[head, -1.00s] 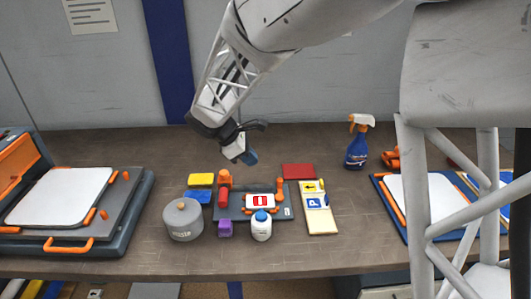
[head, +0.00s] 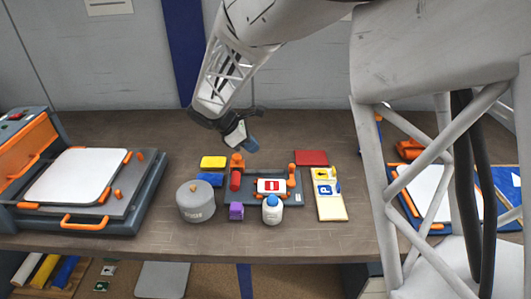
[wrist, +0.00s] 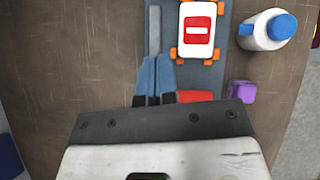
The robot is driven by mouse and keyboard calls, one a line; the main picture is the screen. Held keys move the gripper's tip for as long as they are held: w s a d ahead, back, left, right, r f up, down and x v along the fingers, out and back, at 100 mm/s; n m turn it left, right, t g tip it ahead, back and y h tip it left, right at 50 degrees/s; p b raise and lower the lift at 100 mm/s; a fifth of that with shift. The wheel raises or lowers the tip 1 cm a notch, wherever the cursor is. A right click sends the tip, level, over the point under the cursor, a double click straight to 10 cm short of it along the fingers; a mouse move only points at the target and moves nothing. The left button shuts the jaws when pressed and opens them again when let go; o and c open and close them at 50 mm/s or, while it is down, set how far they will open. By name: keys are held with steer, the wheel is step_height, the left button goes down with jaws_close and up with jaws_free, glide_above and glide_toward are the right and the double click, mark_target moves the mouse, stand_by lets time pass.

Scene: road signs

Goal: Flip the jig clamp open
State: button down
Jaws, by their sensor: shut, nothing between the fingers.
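The dark grey jig (head: 290,188) lies flat on the bench, with a white plate bearing a red no-entry sign (head: 270,185) on it. The plate also shows in the wrist view (wrist: 198,30), with small orange holders at its edges. In the wrist view the red handle (wrist: 195,96) lies just right of my fingers, partly hidden by my gripper's body. My gripper (head: 253,146) is shut and empty, its blue fingertips (wrist: 155,62) together near the clamp. I cannot tell whether they touch it.
A white bottle with a blue cap (head: 272,208), a purple block (head: 236,211) and a grey pot (head: 196,202) stand in front. Yellow (head: 213,162) and blue (head: 210,179) blocks lie left. A red block (head: 311,157) and a sign board (head: 329,200) lie right.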

mark_target(294, 165)
steer(key=x, duration=0.9)
steer(key=shift+d+f, duration=0.25)
steer(key=shift+f, duration=0.05)
steer(key=d, duration=0.2)
steer(key=shift+w+d+f, duration=0.25)
steer(key=shift+d+f, duration=0.05)
steer(key=shift+w+d+f, duration=0.1)
steer(key=shift+d, duration=0.45)
